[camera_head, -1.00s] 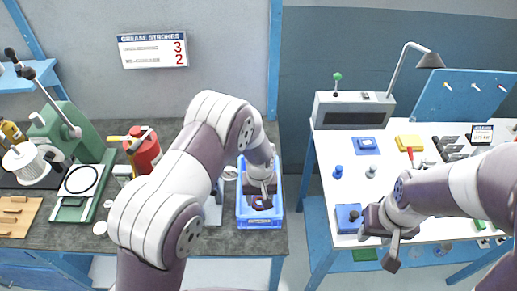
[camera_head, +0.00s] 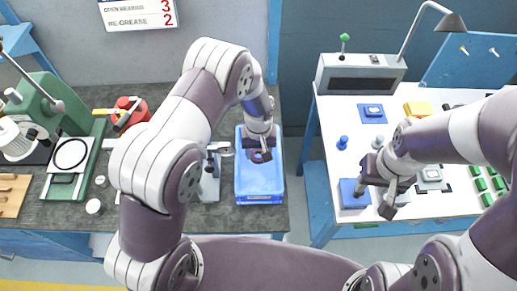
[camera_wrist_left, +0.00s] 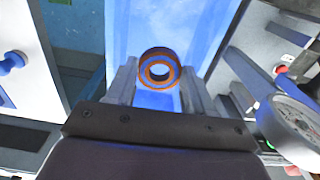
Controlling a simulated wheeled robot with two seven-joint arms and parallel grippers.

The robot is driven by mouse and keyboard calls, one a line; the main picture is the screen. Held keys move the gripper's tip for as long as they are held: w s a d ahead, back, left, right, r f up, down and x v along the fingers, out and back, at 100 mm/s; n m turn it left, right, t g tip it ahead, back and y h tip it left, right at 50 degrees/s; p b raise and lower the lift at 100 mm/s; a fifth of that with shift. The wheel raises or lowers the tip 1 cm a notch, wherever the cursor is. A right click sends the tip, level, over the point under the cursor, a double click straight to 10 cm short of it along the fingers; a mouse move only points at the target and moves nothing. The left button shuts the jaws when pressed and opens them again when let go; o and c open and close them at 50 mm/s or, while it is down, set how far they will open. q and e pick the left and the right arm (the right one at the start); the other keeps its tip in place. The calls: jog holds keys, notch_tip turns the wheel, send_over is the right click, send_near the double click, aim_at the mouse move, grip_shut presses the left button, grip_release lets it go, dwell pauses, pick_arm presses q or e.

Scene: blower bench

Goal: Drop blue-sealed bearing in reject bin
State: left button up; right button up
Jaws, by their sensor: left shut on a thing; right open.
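The bearing (camera_wrist_left: 159,68) shows in the left wrist view as an orange-brown ring with a blue seal around its bore. My left gripper (camera_head: 260,156) is shut on it, one finger on each side. The gripper hangs over the blue reject bin (camera_head: 259,196), towards its back half. The bin's blue floor shows behind the bearing in the wrist view. In the head view the bearing is small and partly hidden by the fingers. My right gripper (camera_head: 376,198) is open and empty at the white table's front left, near a blue block (camera_head: 350,192).
A grey stand (camera_head: 208,187) is just left of the bin. A red can (camera_head: 130,112) and a green press (camera_head: 72,175) stand further left. A gap separates the dark bench from the white table, which holds a grey box (camera_head: 358,75) and small parts.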

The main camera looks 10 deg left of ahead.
pick_arm(q)
jog(key=f+b, duration=0.7)
jog(key=f, duration=0.3)
jog(key=shift+s, duration=0.2)
jog(key=shift+f, duration=0.2)
jog(key=shift+w, duration=0.1)
jog(key=o, duration=1.1)
jog(key=shift+r, duration=0.1)
notch_tip(320, 180, up, 13)
jog(key=b, duration=0.1)
jog(key=shift+b, duration=0.4)
jog(key=shift+f, duration=0.25)
